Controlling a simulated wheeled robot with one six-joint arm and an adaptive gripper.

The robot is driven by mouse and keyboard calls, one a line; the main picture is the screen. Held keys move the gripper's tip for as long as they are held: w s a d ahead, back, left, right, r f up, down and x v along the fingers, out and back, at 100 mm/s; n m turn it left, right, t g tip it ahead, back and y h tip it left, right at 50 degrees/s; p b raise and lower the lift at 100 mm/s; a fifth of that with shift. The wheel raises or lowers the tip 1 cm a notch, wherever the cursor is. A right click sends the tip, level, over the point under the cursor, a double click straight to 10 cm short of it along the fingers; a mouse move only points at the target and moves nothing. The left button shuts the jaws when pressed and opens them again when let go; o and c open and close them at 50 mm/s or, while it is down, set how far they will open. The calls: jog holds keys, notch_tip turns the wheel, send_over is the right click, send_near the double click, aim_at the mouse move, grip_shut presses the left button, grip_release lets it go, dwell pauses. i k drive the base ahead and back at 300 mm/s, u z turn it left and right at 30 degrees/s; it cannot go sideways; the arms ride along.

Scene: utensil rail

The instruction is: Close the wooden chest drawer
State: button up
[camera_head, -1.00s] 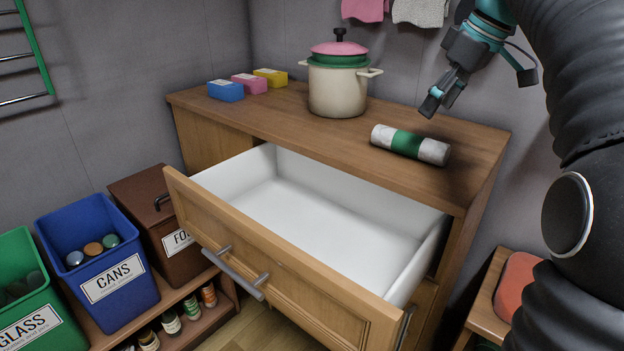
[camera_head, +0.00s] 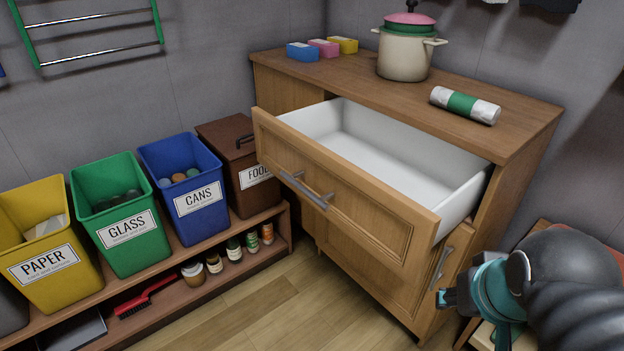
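The wooden chest (camera_head: 530,120) stands against the back wall with a brown top. Its wide upper drawer (camera_head: 345,190) is pulled far out; the white inside (camera_head: 390,155) looks empty. A grey bar handle (camera_head: 305,188) is on the drawer front. My gripper (camera_head: 446,298) is at the lower right, low in front of the chest's right side and below the open drawer's right corner in the picture. It appears apart from the drawer front. Its fingers are small and mostly hidden by the wrist, so their opening cannot be made out.
On the chest top are a cream pot (camera_head: 404,55), a green-and-white roll (camera_head: 465,105) and three coloured boxes (camera_head: 322,48). A shelf with labelled bins (camera_head: 195,200) stands left of the chest. A low wooden unit is behind my arm. The floor (camera_head: 270,305) in front is clear.

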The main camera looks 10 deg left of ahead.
aim_at(396, 188)
jog(key=u, duration=1.4)
jog(key=i, duration=0.4)
jog(key=z, duration=0.75)
